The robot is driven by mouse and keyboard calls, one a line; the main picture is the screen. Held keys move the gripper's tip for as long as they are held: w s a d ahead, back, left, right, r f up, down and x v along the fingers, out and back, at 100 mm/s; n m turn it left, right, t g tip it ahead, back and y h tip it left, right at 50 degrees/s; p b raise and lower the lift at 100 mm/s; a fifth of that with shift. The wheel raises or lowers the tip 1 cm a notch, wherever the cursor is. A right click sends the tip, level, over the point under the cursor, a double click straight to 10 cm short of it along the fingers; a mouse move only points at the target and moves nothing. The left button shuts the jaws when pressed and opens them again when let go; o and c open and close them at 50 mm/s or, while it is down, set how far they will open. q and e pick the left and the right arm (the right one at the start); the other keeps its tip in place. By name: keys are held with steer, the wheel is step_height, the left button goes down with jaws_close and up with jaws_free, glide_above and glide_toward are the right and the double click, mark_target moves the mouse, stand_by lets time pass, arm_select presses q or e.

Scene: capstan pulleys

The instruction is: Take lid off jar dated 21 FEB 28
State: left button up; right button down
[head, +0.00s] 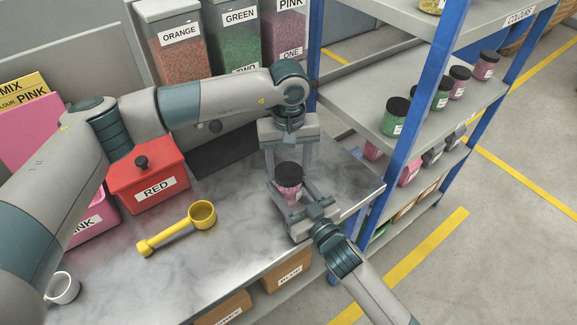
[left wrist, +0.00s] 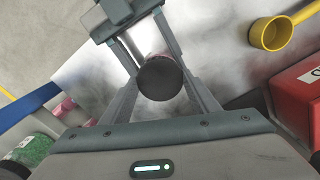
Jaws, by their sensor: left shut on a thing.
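A small jar (head: 290,193) of pink contents has a black lid (head: 289,172) at its top, over the right end of the metal table. My left gripper (head: 286,168) reaches down from above and is shut on the lid. In the left wrist view the round lid (left wrist: 160,78) sits between its fingers. My right gripper (head: 289,192) comes from the front right, its fingers on both sides of the jar body and apparently touching it. The jar's label is partly hidden and its date is too small to read. I cannot tell whether the lid is loose.
The metal table (head: 230,250) holds a yellow scoop (head: 180,228), a red box (head: 150,180) and a white cup (head: 62,288). Large containers stand behind. A blue-posted shelf (head: 365,80) at the right holds several black-lidded jars (head: 395,117). The table front around the scoop is clear.

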arm_select(q)
steer(key=n, duration=2.2)
steer(key=shift+n, duration=0.3)
steer(key=n, duration=1.2)
steer(key=shift+r, duration=0.1)
steer(key=n, duration=1.1)
